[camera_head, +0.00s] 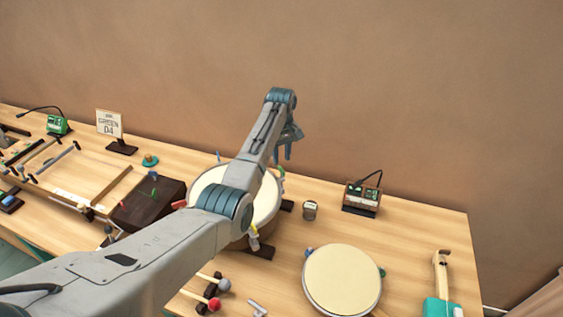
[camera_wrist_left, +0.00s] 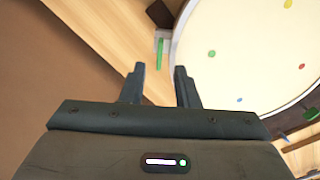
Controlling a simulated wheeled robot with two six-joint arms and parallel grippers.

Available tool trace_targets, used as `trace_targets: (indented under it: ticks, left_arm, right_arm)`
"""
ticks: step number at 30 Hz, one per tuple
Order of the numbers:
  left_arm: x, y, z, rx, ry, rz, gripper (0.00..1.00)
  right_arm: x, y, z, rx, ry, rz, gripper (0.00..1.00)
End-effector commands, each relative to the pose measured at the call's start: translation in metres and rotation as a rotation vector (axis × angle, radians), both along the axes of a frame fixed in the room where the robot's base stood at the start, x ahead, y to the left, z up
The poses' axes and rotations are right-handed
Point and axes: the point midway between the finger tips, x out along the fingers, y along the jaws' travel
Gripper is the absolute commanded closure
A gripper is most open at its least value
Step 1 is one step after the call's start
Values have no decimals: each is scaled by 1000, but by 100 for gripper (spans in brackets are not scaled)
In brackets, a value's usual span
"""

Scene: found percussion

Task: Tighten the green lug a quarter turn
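The large drum (camera_head: 262,207) has a cream head and stands mid-table, partly hidden behind my left arm. Its green lug (camera_head: 281,171) sits at the far right rim, close to my left gripper (camera_head: 288,148). In the left wrist view the green lug (camera_wrist_left: 159,50) is a thin upright bar beside the rim of the drum (camera_wrist_left: 245,50). My left gripper (camera_wrist_left: 160,70) is open, its two fingers apart with nothing between them. The green lug lies just beyond the fingertips, roughly in line with the gap. My right gripper is not in view.
Red (camera_head: 180,204), blue (camera_head: 218,157) and yellow (camera_head: 254,238) lugs ring the drum. A sign (camera_head: 109,123) reads "GREEN D4". A small dark cup (camera_head: 310,210) and a boxed device (camera_head: 361,197) stand right of the drum. A second drum (camera_head: 342,279) is in front. The wall (camera_head: 420,100) rises behind.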

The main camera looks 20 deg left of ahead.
Motion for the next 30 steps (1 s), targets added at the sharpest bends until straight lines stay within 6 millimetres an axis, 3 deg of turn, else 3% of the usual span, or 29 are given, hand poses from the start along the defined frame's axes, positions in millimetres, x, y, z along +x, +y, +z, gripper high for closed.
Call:
trace_targets:
  ticks: [9, 19, 20, 24, 30]
  left_arm:
    - [0, 0, -41, 0, 0, 1, 72]
    - [0, 1, -46, 1, -1, 1, 72]
    - [0, 1, -46, 1, -1, 1, 74]
    - [0, 1, -46, 1, -1, 1, 100]
    - [0, 1, -46, 1, -1, -1, 100]
  right_arm:
    - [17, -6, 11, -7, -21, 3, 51]
    - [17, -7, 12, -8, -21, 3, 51]
    - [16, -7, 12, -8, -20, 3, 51]
    - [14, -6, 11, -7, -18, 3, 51]
    - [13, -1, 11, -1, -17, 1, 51]
